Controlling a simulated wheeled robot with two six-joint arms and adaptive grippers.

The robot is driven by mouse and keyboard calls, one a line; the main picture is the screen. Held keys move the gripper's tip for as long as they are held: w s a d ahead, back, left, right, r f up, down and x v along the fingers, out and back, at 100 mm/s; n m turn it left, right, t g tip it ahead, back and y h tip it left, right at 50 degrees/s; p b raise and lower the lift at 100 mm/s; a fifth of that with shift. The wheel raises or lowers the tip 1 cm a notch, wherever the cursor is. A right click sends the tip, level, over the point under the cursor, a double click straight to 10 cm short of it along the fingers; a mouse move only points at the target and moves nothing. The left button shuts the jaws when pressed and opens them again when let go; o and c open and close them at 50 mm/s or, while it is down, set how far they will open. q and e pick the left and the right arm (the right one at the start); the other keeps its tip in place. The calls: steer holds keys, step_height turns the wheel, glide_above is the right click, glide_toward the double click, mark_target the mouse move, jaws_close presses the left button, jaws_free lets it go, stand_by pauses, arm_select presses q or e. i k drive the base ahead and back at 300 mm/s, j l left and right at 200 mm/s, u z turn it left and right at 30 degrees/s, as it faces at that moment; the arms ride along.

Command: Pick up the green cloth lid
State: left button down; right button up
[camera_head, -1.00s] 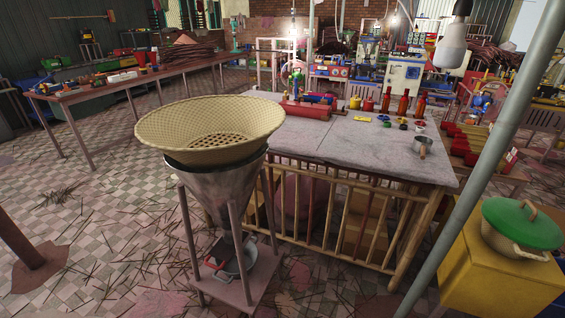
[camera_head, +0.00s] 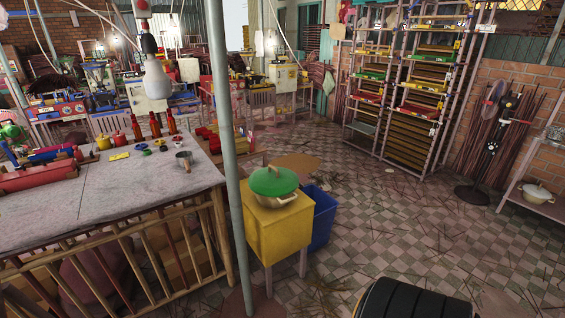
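The green cloth lid (camera_head: 274,181) is round with a small handle on top. It sits on a pale pot (camera_head: 282,201), and the pot stands on a yellow stand (camera_head: 270,233) right of the workbench. A grey pole rises just left of the stand.
The grey workbench (camera_head: 115,205) with bottles and tools is at left. The grey pole (camera_head: 229,150) stands between it and the yellow stand. A blue bin (camera_head: 320,217) is beside the stand. Shelving racks (camera_head: 412,85) and a black fan (camera_head: 490,150) stand at the back right. Tiled floor between is mostly open.

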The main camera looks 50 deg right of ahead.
mark_target(271, 181)
steer(key=z, duration=1.55)
